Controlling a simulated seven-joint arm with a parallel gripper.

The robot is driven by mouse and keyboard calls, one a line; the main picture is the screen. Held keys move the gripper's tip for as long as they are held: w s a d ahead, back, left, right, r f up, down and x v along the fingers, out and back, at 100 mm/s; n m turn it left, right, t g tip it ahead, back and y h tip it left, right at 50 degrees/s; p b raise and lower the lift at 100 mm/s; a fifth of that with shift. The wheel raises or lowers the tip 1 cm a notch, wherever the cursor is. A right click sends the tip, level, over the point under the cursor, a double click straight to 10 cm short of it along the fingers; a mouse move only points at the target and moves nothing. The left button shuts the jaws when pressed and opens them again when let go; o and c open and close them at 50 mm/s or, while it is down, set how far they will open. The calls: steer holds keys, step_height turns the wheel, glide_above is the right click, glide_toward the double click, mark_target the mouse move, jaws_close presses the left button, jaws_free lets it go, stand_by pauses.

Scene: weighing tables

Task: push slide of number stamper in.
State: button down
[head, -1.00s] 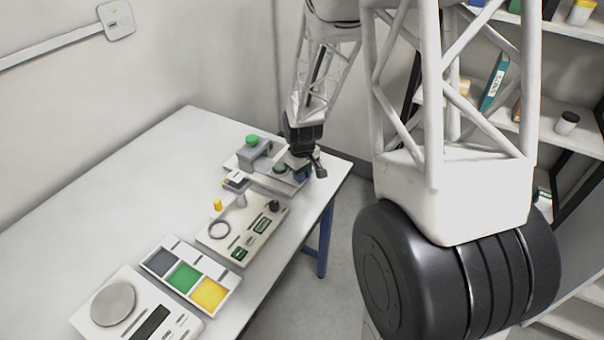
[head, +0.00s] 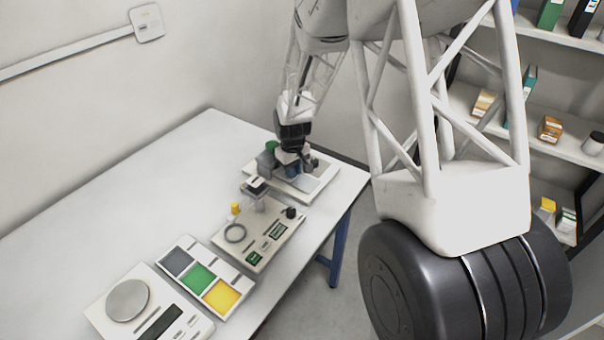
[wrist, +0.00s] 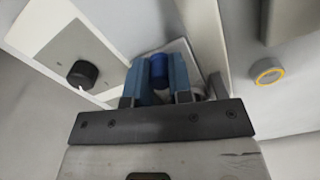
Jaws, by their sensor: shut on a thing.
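The number stamper stands at the far end of the table, with a pale base (head: 318,181), a grey upright block (head: 265,163) and a green knob (head: 271,146) on top. My gripper (head: 293,170) is low over the base, close beside the right of the block. In the wrist view its blue fingers (wrist: 160,82) are shut on a blue round knob (wrist: 158,66). The slide itself is mostly hidden under the gripper, so its exact position cannot be told.
A device with a ring and a black knob (head: 262,228) stands just in front of the stamper. Nearer are a tray with grey, green and yellow fields (head: 189,243) and a scale (head: 105,318). The table's left side is clear. A wall stands behind.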

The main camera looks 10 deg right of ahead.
steer(key=c, duration=1)
jaws_free()
steer(key=shift+w+a, duration=0.15)
steer(key=shift+r, duration=0.2)
steer(key=shift+r, duration=3.75)
